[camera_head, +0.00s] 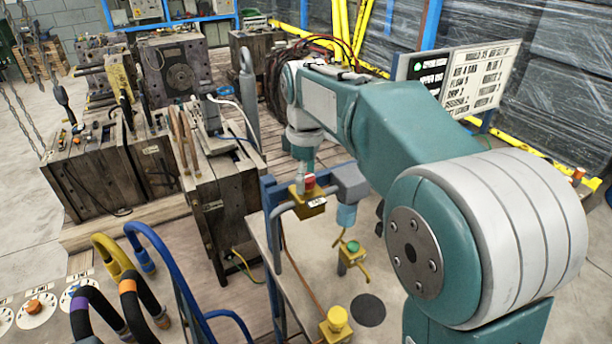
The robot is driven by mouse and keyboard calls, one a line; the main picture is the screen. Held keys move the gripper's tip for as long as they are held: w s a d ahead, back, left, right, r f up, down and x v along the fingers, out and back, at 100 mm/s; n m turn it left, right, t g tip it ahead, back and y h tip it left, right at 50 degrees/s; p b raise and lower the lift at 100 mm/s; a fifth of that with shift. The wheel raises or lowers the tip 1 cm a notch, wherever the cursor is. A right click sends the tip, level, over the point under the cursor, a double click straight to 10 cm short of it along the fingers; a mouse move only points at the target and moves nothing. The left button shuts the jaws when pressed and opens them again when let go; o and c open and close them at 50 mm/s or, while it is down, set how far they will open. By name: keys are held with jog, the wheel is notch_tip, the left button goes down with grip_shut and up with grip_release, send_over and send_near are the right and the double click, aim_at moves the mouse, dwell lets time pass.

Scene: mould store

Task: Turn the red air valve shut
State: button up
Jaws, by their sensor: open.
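The red air valve (308,182) is a small red knob on a yellow body, on pipework at the front of a blue-framed stand (268,215). My arm reaches up from the lower right, bends at the upper middle and comes down just above the red knob in the picture. I cannot tell whether it touches the knob. My gripper's fingers cannot be made out. A grey fitting with a blue bowl (347,215) is right of the valve. A green knob (353,247) and a yellow knob (337,318) sit lower on similar yellow bodies.
Heavy moulds (180,75) stand on wooden pallets at the left and back. Blue, yellow and black hoses (170,265) arch at the lower left. Wrapped stacks (565,80) and a white sign board (475,78) are at the right. Bare floor (30,230) shows at the far left.

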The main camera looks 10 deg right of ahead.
jog(key=c, duration=1.2)
jog(key=shift+o, duration=0.2)
jog(key=shift+m, duration=0.3)
jog(key=m, duration=0.9)
jog(key=shift+f, duration=0.1)
jog(key=m, duration=0.4)
jog(key=shift+s+m, duration=0.1)
jog(key=shift+m, duration=2)
